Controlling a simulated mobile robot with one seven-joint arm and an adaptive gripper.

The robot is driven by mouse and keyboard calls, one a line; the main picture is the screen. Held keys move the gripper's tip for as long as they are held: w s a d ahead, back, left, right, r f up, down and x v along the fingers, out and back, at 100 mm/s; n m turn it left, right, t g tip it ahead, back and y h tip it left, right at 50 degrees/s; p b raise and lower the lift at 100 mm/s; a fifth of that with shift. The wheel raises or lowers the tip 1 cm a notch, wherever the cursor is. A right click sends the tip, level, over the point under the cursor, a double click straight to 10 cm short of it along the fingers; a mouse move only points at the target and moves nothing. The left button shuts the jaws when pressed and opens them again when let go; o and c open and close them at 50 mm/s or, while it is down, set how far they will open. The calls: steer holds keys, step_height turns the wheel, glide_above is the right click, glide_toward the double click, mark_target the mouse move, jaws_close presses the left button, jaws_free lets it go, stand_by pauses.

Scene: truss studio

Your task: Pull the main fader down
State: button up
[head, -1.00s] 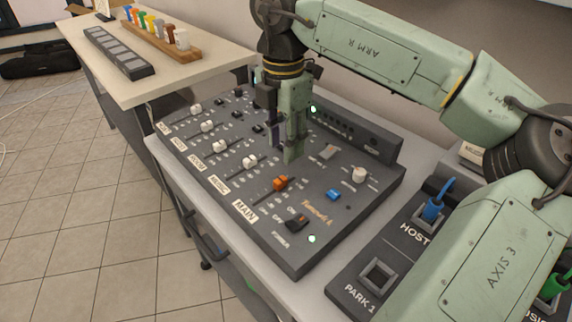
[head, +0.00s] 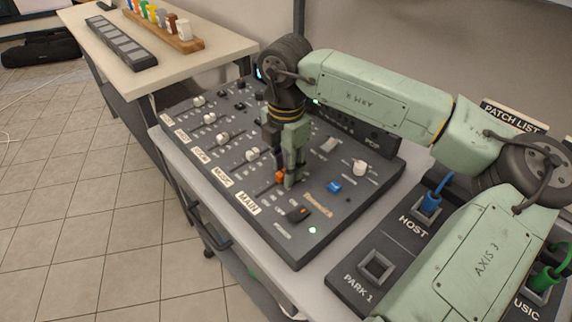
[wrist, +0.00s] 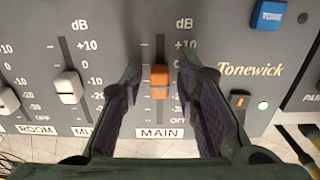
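The main fader's orange cap (wrist: 160,76) stands between my two fingers in the wrist view, above the MAIN label (wrist: 160,133). It sits partway along its slot, below the +10 mark. My gripper (wrist: 159,68) is open, with one finger on each side of the cap and a visible gap to each. In the head view the cap (head: 281,177) is partly hidden by my gripper (head: 288,182), which is low over the mixing desk (head: 330,228).
White-capped faders (wrist: 67,88) stand to the left on the desk. A blue button (wrist: 267,14) and a small orange-lit switch (wrist: 239,101) lie to the right. A patch panel (head: 352,283) with a blue plug (head: 431,203) stands right of the desk.

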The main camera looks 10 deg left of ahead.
jaws_close()
stand_by(0.6)
